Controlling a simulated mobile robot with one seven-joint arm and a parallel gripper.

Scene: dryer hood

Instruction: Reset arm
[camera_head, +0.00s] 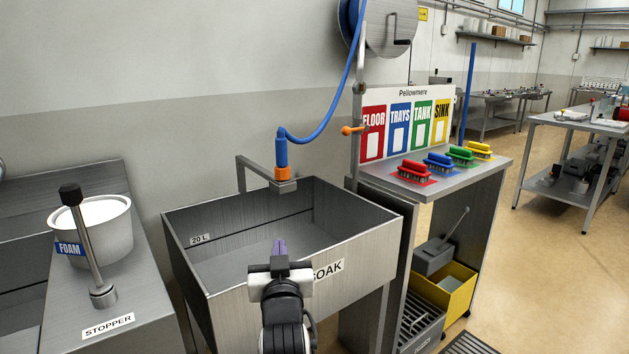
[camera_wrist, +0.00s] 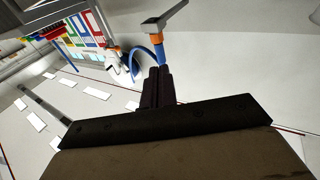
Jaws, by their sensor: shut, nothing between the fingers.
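My gripper (camera_head: 279,247) is shut and empty, with its dark purple fingers together. In the head view it shows in front of the metal SOAK sink (camera_head: 350,245), over the front part of the basin. Its height above the basin is hard to tell. The wrist view shows the shut fingers (camera_wrist: 157,88) from behind, with nothing between them. Past the fingers, that view shows the blue hose nozzle with its orange end (camera_wrist: 157,42) and part of its metal bracket (camera_wrist: 166,16).
A blue hose (camera_head: 335,100) hangs down to a bracket at the sink's back. Left stands a ledge with a white FOAM tub (camera_head: 95,230) and a stopper lever (camera_head: 90,250). Right, a shelf (camera_head: 440,185) bears several coloured brushes below a Pellowmere board. Open floor lies far right.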

